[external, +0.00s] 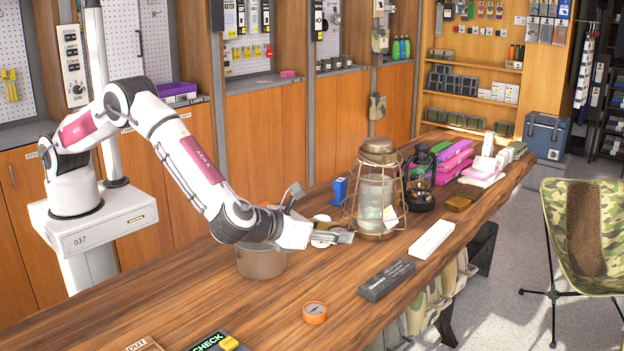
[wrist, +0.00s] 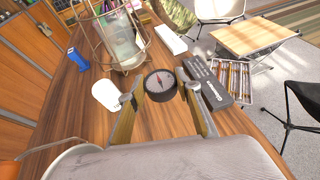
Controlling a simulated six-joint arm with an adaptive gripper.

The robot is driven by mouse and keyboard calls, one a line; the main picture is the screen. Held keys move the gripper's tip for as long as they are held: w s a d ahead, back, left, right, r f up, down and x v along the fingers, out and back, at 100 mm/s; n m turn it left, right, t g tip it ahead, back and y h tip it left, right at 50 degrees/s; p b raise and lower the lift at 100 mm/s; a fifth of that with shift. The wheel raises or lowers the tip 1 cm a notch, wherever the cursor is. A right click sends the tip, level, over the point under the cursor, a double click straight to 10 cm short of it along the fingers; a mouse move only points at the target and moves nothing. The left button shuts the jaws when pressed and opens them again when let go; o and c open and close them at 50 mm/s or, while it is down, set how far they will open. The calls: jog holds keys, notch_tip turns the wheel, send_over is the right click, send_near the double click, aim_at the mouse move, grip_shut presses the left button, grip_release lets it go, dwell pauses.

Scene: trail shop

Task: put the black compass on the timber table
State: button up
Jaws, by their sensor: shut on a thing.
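The black compass (wrist: 161,85), with a dark dial and a reddish needle, sits between the two fingertips of my gripper (wrist: 159,91) in the wrist view. My gripper is shut on it. In the external view my gripper (external: 340,237) is over the long wooden counter (external: 220,311), near the wire-caged lantern; the compass cannot be made out there. A small folding table with a timber top (wrist: 256,36) stands on the floor beyond the counter in the wrist view. It is away from my gripper, and its visible top looks bare.
The caged lantern (external: 377,190), a white box (external: 433,240), a dark grey box (external: 387,280), an orange compass (external: 314,312) and a pot (external: 261,262) stand around my gripper. A camouflage chair (external: 585,235) is beyond the counter's edge.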

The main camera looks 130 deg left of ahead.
jog(key=shift+a+r, duration=0.1)
jog(key=shift+a, duration=0.25)
send_over(335, 275)
jog(key=shift+f, duration=2.5)
jog(key=shift+f, duration=0.15)
jog(key=shift+f, duration=2.15)
jog(key=shift+f, duration=0.2)
jog(key=o, duration=1.1)
jog(key=shift+v, duration=3.95)
